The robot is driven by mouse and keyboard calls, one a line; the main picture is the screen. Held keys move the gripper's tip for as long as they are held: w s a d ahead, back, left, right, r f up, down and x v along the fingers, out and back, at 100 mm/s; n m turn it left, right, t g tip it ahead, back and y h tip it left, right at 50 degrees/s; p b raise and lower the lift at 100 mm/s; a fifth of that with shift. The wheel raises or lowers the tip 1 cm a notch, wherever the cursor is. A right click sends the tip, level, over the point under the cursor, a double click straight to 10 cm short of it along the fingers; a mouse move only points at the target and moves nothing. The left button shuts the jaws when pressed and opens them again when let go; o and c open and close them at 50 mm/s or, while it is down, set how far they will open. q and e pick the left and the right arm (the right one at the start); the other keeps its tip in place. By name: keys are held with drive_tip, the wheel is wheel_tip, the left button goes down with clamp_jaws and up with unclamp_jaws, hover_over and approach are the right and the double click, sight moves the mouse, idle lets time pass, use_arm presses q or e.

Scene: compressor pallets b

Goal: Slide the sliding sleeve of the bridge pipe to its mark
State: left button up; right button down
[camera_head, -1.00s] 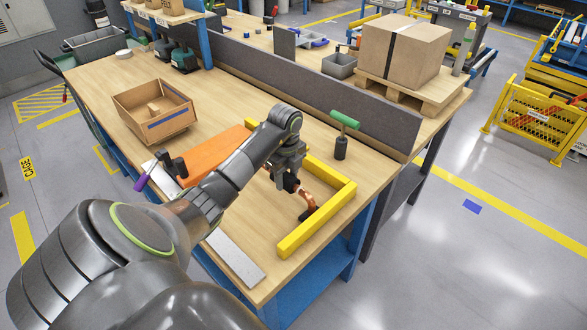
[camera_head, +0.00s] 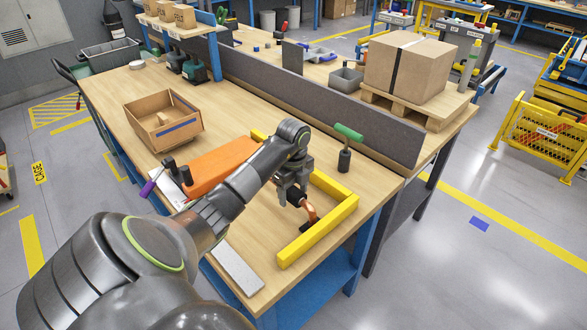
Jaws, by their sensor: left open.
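The copper bridge pipe (camera_head: 311,212) shows only in part on the workbench, beside the yellow frame; a dark piece sits at its near end. My left arm and gripper hide the rest of it, and I cannot make out the sleeve or its mark. My left gripper (camera_head: 294,200) is open, pointing down at the pipe's upper part. I cannot tell whether its fingers touch the pipe. My right gripper is not in view.
A yellow angled frame (camera_head: 335,228) borders the work spot on the right. An orange block (camera_head: 214,163) and an open cardboard box (camera_head: 160,133) lie left. A grey divider (camera_head: 330,113) runs along the bench's back.

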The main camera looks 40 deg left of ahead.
sight(294, 189)
use_arm(q)
wheel_tip(294, 189, up, 5)
drive_tip(key=shift+w+r, duration=0.1)
drive_tip(key=shift+r, duration=0.1)
wheel_tip(294, 189, up, 12)
drive_tip(key=p, duration=1.1)
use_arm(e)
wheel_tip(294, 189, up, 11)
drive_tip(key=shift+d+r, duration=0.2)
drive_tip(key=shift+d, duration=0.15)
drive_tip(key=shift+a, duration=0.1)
